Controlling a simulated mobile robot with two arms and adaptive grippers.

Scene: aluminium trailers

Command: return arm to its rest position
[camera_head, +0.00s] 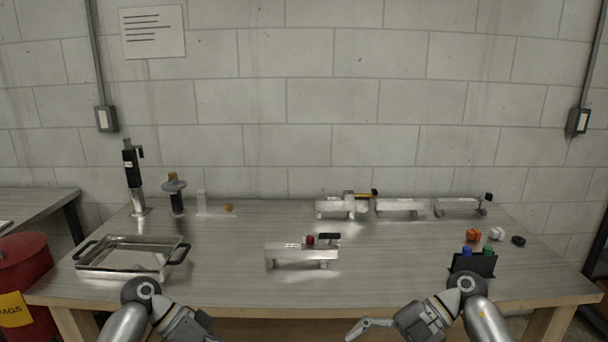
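My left arm comes in at the bottom left, with the body of my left gripper (192,324) low in front of the table's front edge. Its fingertips are not clear, so I cannot tell whether it is open. My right gripper (368,327) is at the bottom right of centre, also in front of the table edge, with a finger pointing left. I cannot make out its finger gap. Neither gripper visibly touches anything on the table (225,280).
A metal tray (130,272) with black handles sits at the left. A small aluminium trailer (302,256) stands mid-table, with several more along the back. Orange (473,235) and white (497,234) parts and a black holder (474,265) are at the right. A red bin (30,285) stands left.

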